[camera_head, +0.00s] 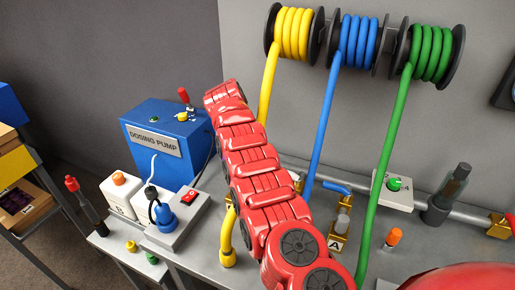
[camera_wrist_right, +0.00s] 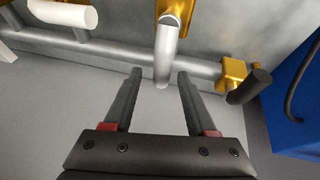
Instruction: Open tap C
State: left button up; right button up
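My right gripper (camera_wrist_right: 158,75) is open in the right wrist view, its two dark fingers apart with nothing clasped. A grey lever (camera_wrist_right: 167,55) on a brass tap (camera_wrist_right: 175,10) hangs over the pipe (camera_wrist_right: 105,57), just beyond and between the fingertips. I cannot read a letter C on any tap. In the head view a brass tap marked A (camera_head: 337,243) has a grey handle. A red arm of mine covers the middle of the bench and hides the right gripper there. The left gripper is in neither view.
A brass fitting with a dark handle (camera_wrist_right: 250,86) is right of the fingers; a white lever (camera_wrist_right: 62,13) is upper left. The blue dosing pump (camera_head: 165,140) stands left. Yellow (camera_head: 267,85), blue (camera_head: 328,110) and green (camera_head: 384,170) hoses hang from wall reels.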

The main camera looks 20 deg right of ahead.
jog(key=shift+a, duration=0.1)
jog(key=shift+a+r, duration=0.1)
jog(key=shift+r, duration=0.15)
jog(key=p+v, duration=0.3)
jog(key=v, duration=1.3)
jog(key=shift+r, duration=0.4)
jog(key=shift+s, duration=0.1)
